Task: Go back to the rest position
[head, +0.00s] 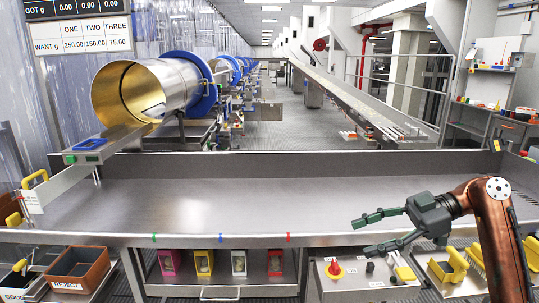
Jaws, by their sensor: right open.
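My right gripper (362,235) is open and empty. It hangs over the front right edge of the steel table (220,200), with its dark green fingers pointing left and its copper arm coming in from the right. No object is between or touching its fingers as far as I can see. My left gripper is not in the head view.
A brass drum (125,92) stands behind the table at the left. A reject bin (78,268) is at the lower left. Coloured boxes (204,262) sit on a shelf below the table. A panel with a red knob (335,268) is below my gripper. The tabletop is bare.

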